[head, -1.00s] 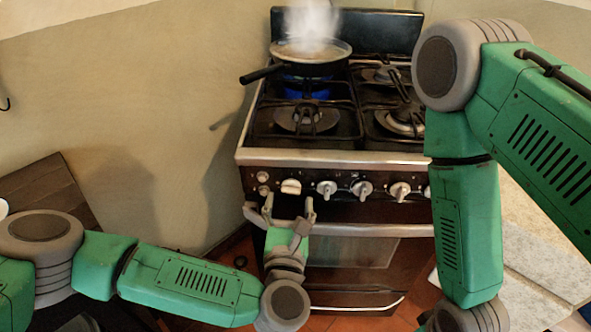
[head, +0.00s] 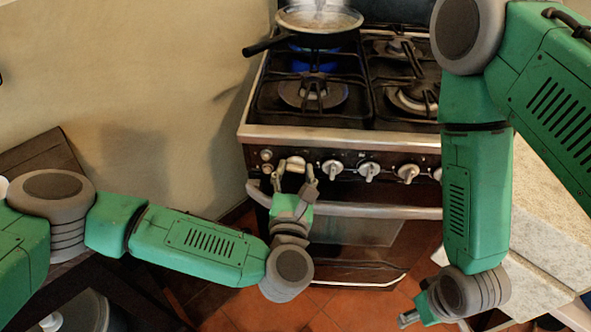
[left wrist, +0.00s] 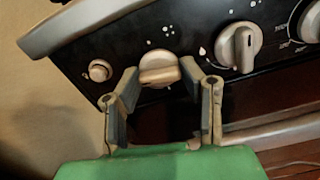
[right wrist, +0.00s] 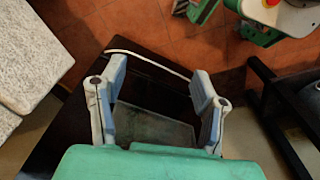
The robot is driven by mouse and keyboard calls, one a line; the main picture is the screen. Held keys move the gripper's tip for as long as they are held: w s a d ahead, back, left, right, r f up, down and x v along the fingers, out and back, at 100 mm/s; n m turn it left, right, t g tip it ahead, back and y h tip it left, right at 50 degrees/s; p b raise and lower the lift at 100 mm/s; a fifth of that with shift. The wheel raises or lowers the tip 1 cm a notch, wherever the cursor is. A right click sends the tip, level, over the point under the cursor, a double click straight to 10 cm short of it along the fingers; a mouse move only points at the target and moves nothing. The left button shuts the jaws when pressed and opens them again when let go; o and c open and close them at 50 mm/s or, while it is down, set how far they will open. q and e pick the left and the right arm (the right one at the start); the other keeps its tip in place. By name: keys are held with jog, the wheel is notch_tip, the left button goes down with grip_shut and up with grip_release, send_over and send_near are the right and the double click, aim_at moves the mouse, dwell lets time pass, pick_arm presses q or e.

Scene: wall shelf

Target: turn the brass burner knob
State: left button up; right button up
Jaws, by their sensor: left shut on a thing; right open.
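The brass burner knob (head: 296,163) is the leftmost large knob on the stove's front panel. In the left wrist view the knob (left wrist: 158,70) lies between my left fingers, its grip bar roughly level. My left gripper (head: 295,173) is shut on it, with a finger at either side; it also shows in the left wrist view (left wrist: 158,78). My right gripper (right wrist: 160,75) is open and empty, low in front of the stove at the right. In the head view only part of it shows, below my right forearm.
Several silver knobs (head: 369,171) line the panel to the right. The oven handle (head: 375,212) runs just below. A steaming pan (head: 320,20) sits over a blue flame at the back left. A pale counter (head: 535,205) stands right of the stove.

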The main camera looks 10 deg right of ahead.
pick_arm(q)
jog(key=m+p, duration=0.1)
jog(key=m, duration=0.3)
jog(key=m+p, duration=0.1)
jog(key=m, duration=0.3)
jog(key=shift+m+p, duration=0.3)
jog(key=shift+p, duration=0.05)
jog(key=m+p, duration=0.1)
jog(key=m, duration=0.3)
jog(key=shift+p, duration=0.3)
jog(key=shift+f+m+p, duration=0.1)
jog(key=shift+m+p, duration=0.4)
jog(key=shift+m, duration=1.3)
jog(key=shift+s, duration=0.1)
jog(key=o, duration=1.1)
jog(key=shift+o, duration=0.2)
jog(key=shift+d, duration=0.1)
